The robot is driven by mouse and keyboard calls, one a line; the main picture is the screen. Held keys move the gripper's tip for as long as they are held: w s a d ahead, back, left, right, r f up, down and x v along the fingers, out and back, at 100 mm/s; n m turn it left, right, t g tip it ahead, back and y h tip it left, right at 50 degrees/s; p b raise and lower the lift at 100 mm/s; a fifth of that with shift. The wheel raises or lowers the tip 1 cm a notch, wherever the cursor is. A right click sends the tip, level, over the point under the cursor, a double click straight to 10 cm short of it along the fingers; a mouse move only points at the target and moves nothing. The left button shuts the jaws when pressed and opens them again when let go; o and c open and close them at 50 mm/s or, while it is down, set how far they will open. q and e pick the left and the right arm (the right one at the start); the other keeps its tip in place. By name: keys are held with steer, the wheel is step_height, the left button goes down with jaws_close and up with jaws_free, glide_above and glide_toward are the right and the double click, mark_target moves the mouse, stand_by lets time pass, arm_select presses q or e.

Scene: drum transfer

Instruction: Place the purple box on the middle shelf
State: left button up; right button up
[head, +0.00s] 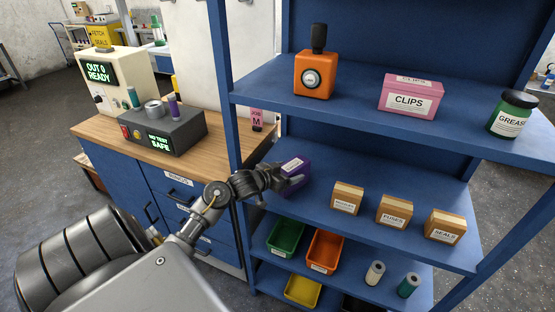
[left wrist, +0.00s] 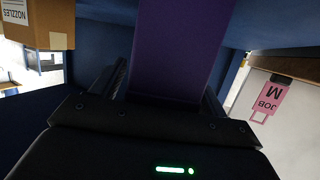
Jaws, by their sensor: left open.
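The purple box (head: 296,166) is at the left end of the middle shelf (head: 330,172) of the blue rack, with a pale label on its top. My left gripper (head: 288,181) is at the box and covers its lower front. In the left wrist view the purple box (left wrist: 178,50) fills the space between the two fingers of the left gripper (left wrist: 168,80). The jaws are open around it. Whether the box's base rests fully on the shelf is hidden. My right gripper is in neither view.
Labelled cartons, such as the nozzles carton (head: 347,197), stand right of the box. A rack post (head: 222,80) rises just left. An orange device (head: 314,75), pink clips box (head: 410,96) and grease jar (head: 511,114) stand above. Bins, including a green one (head: 286,238), sit below.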

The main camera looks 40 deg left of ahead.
arm_select(q)
steer(key=v, duration=1.1)
steer(key=shift+s, duration=0.3)
